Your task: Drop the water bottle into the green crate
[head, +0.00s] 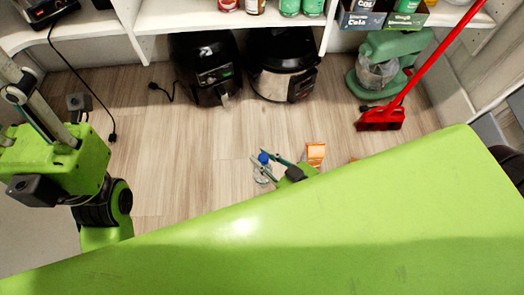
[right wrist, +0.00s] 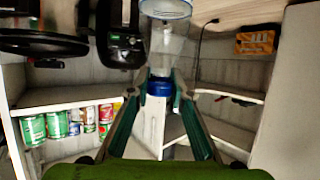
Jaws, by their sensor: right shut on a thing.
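The water bottle is clear with a blue cap (head: 263,157), and it shows in the head view above the floor, near the middle. My right gripper (head: 264,164) is around it, with part of the bottle hidden by the fingers. In the right wrist view the teal fingers of my right gripper (right wrist: 160,92) are shut on the bottle at its blue cap (right wrist: 160,87). The clear body (right wrist: 167,45) extends away toward the top of that picture. My left arm enters at the left of the head view; its fingertips cannot be made out. I see no green crate in either view.
A black air fryer (head: 205,70) and a black cooker (head: 283,65) stand under the white shelf (head: 200,18). A green mixer (head: 385,65) and a red broom (head: 381,118) are at the right. An orange box (head: 315,152) is near the gripper. Floor (head: 180,140) left of the bottle is clear.

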